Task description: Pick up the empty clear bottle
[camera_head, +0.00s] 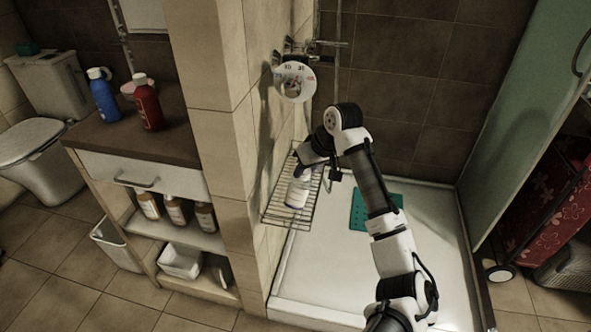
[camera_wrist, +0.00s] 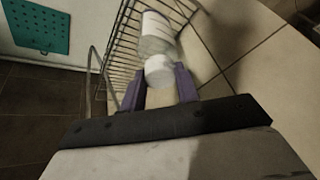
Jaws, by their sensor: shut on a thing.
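A whitish, pale bottle (camera_head: 297,192) is at the wire rack (camera_head: 272,214) on the tiled wall of the shower. In the wrist view the bottle (camera_wrist: 156,40) shows its rounded body and a paler end nearest me. My gripper (camera_head: 302,171) reaches down to the bottle's upper end. In the wrist view the purple fingers of my gripper (camera_wrist: 159,82) stand on both sides of the bottle's near end and are shut on it. I cannot tell whether the bottle still touches the rack. Its contents are not clear to see.
The rack's wires and the wall are close to the bottle. A teal mat (camera_head: 364,212) lies on the white shower tray (camera_head: 320,270). A blue bottle (camera_head: 103,96) and a red bottle (camera_head: 148,104) stand on the cabinet at left, with several bottles on its shelf.

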